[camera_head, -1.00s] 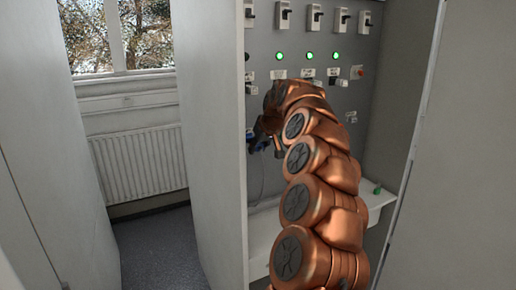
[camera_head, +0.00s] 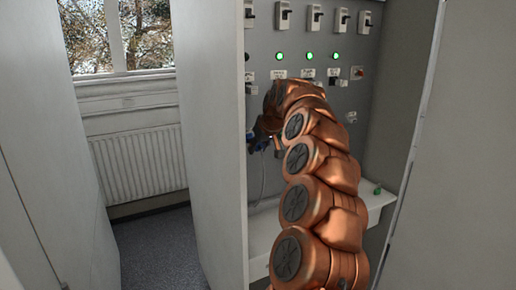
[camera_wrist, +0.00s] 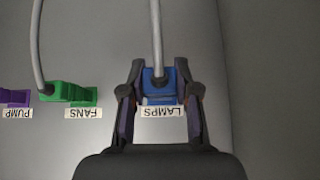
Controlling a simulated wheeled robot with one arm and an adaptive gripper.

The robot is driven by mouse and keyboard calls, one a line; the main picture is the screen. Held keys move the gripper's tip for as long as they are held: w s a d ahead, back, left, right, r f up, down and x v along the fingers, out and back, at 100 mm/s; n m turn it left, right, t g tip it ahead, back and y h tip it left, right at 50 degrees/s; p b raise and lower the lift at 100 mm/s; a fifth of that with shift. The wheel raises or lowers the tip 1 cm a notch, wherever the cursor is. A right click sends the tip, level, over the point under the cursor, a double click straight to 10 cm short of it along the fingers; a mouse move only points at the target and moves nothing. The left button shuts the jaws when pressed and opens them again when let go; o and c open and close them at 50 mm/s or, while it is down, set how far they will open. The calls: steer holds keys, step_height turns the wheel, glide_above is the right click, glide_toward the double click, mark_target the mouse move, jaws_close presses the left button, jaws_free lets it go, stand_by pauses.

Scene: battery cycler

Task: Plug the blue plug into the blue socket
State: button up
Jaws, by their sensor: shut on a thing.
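In the wrist view my gripper (camera_wrist: 160,100) has its two dark fingers shut on the sides of the blue plug (camera_wrist: 154,75). A grey cable runs up from the plug. The plug is in line with the blue socket (camera_wrist: 162,99) at the LAMPS label, which reads upside down. They overlap in this view, and I cannot tell how deep the plug sits. In the head view my gripper (camera_head: 260,138) is at the panel's left side, largely hidden by my arm, with a bit of blue showing.
In the wrist view a green plug with a grey cable (camera_wrist: 60,91) is at the FANS label, and a purple socket (camera_wrist: 14,97) is at PUMP. In the head view a white shelf (camera_head: 262,235) lies below the panel, with a cabinet wall (camera_head: 208,150) close on the left.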

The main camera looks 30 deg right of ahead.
steer(key=shift+w+d+p, duration=0.1)
steer(key=shift+w+p, duration=1)
steer(key=shift+w, duration=0.45)
stand_by(2.5)
steer(key=o, duration=0.9)
steer(key=shift+o, duration=0.2)
